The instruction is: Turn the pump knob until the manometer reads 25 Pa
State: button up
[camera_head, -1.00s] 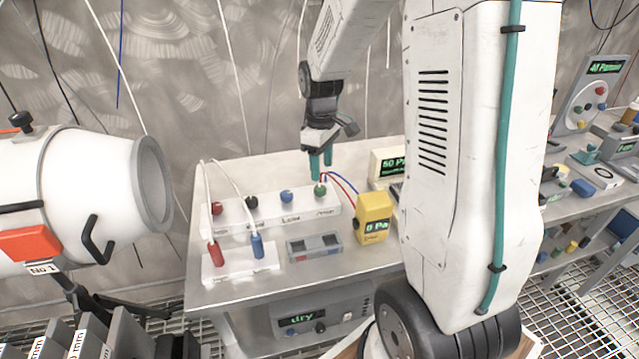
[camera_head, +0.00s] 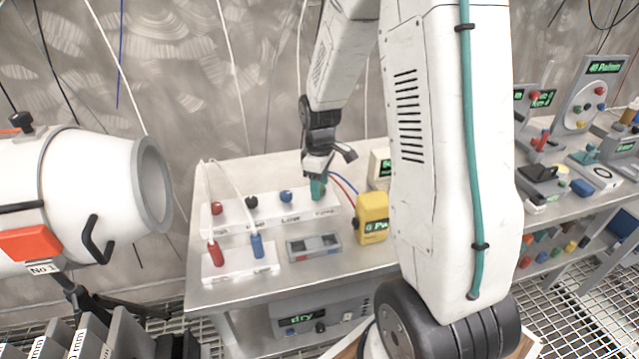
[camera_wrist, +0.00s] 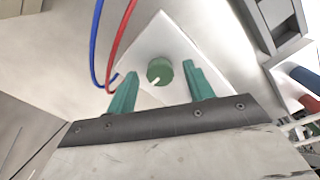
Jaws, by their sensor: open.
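The green pump knob (camera_wrist: 160,71) sits at the right end of the white knob panel (camera_head: 268,212). In the wrist view it has a pale pointer mark and lies between and a little beyond the tips of my open gripper (camera_wrist: 157,82); no contact is visible. In the head view my gripper (camera_head: 318,188) points down over the panel's right end and hides the green knob. The yellow manometer (camera_head: 373,217) stands right of the panel; its green display is partly covered by my arm's edge or too small to read surely, but seems to show "0 Pa".
Red (camera_head: 217,208), black (camera_head: 251,202) and blue (camera_head: 286,196) knobs share the panel. Red and blue hoses (camera_wrist: 112,45) run close to the left finger. A grey two-slot tray (camera_head: 314,247) and a white block with red and blue plugs (camera_head: 240,262) lie in front.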

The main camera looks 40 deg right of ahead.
jog(key=shift+c, duration=0.3)
jog(key=c, duration=0.9)
jog(key=shift+m, duration=0.3)
jog(key=m, duration=0.4)
jog(key=shift+m, duration=0.3)
jog(key=m, duration=0.4)
jog(key=shift+m, duration=0.4)
jog(key=o, duration=1)
jog(key=shift+c, duration=0.2)
